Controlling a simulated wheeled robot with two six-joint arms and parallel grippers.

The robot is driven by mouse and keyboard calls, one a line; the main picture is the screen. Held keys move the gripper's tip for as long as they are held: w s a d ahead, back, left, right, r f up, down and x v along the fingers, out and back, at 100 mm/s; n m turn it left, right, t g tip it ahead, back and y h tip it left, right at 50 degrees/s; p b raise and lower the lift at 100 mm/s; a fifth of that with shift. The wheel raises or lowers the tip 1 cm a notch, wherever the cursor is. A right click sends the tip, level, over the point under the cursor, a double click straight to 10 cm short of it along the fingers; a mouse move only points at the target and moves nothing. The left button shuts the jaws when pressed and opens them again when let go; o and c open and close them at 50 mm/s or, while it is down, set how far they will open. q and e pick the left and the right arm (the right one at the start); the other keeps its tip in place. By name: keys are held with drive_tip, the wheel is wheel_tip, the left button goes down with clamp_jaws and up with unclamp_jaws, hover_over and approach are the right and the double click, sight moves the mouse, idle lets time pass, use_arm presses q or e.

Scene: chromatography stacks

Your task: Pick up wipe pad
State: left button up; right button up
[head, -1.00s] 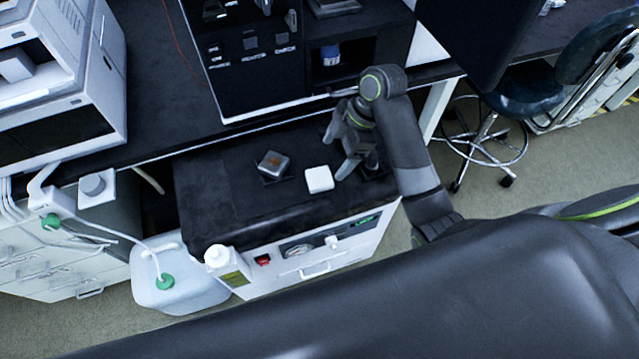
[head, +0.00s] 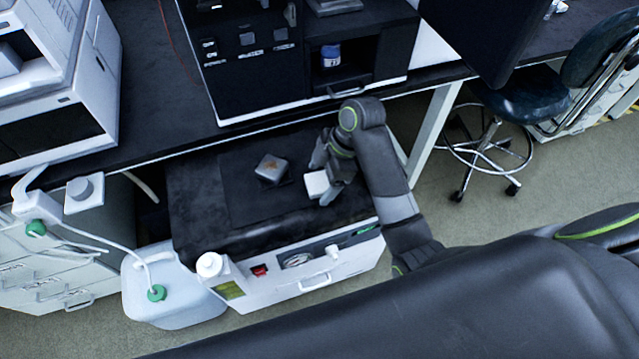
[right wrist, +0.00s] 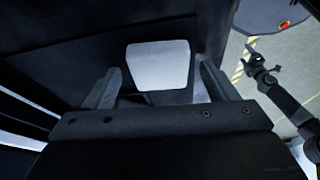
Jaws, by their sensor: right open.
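The wipe pad is probably the small white block with rounded corners (head: 316,184) on the black top of the low cabinet. It also shows in the right wrist view (right wrist: 160,65), between the two fingers. My right gripper (head: 322,178) is open, with one finger on each side of the pad. In the right wrist view its fingers (right wrist: 160,76) stand apart from the pad, with dark gaps on both sides.
A grey square block with an orange mark (head: 271,168) lies left of the pad on the cabinet top (head: 200,205). The black instrument (head: 255,85) on the bench rises behind. The cabinet top's left part is clear.

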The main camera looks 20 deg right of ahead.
sight(322, 181)
drive_tip(key=c, duration=1.1)
drive_tip(key=shift+o, duration=0.2)
drive_tip(key=shift+r, duration=0.1)
drive_tip(key=shift+r, duration=0.55)
wheel_tip(322, 181, up, 9)
drive_tip(key=p, duration=0.8)
drive_tip(key=shift+f, duration=0.15)
